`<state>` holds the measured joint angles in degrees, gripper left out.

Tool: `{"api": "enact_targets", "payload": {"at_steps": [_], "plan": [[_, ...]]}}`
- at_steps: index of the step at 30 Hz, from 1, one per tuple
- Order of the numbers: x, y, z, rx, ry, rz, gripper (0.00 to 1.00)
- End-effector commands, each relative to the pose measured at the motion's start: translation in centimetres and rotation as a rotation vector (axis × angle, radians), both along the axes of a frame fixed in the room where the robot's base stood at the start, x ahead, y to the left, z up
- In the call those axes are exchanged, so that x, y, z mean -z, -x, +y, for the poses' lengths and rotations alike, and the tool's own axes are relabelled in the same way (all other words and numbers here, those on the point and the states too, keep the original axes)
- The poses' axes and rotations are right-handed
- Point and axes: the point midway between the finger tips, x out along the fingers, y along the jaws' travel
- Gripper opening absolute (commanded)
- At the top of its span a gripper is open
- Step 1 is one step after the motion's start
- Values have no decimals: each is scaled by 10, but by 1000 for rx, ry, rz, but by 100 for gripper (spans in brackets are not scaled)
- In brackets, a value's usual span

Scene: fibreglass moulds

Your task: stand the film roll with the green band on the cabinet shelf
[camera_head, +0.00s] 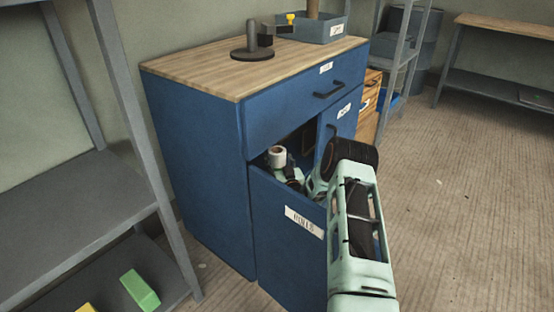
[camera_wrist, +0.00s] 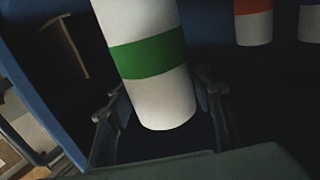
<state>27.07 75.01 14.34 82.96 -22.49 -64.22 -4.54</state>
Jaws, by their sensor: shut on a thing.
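The white film roll with the green band (camera_wrist: 150,57) is between the two fingers of my gripper (camera_wrist: 162,108), which is shut on it. It looks slightly tilted in the wrist view. In the head view, the white top of a roll (camera_head: 276,154), apparently this one, shows at the opening of the blue cabinet (camera_head: 200,160), beside my gripper (camera_head: 291,177). The cabinet door (camera_head: 285,245), with a label, stands open in front. The shelf inside is dark, and I cannot tell whether the roll touches it.
A roll with an orange-red band (camera_wrist: 253,22) and one with a blue band (camera_wrist: 309,22) stand at the wrist view's upper right. A grey bin (camera_head: 318,31) and a dark stand (camera_head: 252,48) are on the cabinet top. A grey rack (camera_head: 75,205) stands at the left.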

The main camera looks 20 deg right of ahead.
Motion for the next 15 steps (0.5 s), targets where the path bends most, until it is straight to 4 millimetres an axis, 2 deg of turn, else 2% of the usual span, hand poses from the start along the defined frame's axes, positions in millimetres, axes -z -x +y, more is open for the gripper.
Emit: {"api": "enact_targets", "payload": {"at_steps": [4, 5, 6, 9, 15], "plan": [[2, 0, 0, 0, 0, -2, 8], [3, 0, 0, -1, 0, 1, 50], [3, 0, 0, -1, 0, 1, 55], [3, 0, 0, 0, 0, 1, 64], [3, 0, 0, 0, 0, 1, 64]]}}
